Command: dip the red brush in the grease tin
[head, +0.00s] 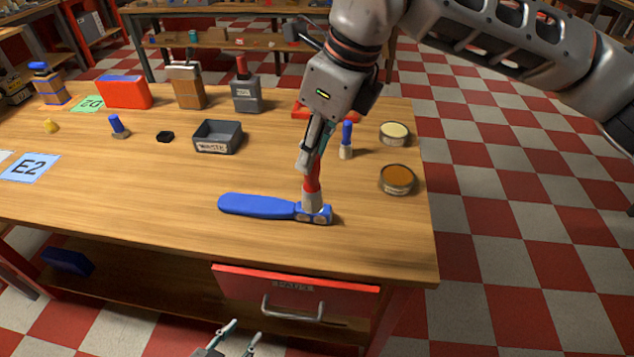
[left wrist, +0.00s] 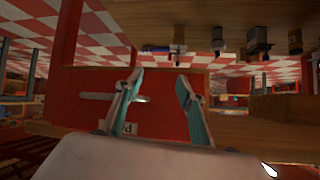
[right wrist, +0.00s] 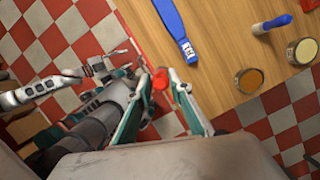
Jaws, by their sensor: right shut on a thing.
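The red brush (head: 312,188) is held upright, pale bristles down, by my right gripper (head: 314,160), which is shut on its handle. In the right wrist view the brush's red end (right wrist: 160,80) shows between the fingertips. Two round open tins stand at the table's right edge, right of the brush: one with orange-brown contents (head: 397,179), one with cream contents (head: 395,132). I cannot tell which is grease. My left gripper (head: 240,334) is open and empty, below the table's front edge.
The blue-handled tool (head: 258,206) lies near the front. A blue-handled brush (head: 346,140) stands left of the tins. A dark open bin (head: 217,138) stands mid-table. A red drawer (head: 295,290) is under the front edge. Wood between the brush and the brown tin is clear.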

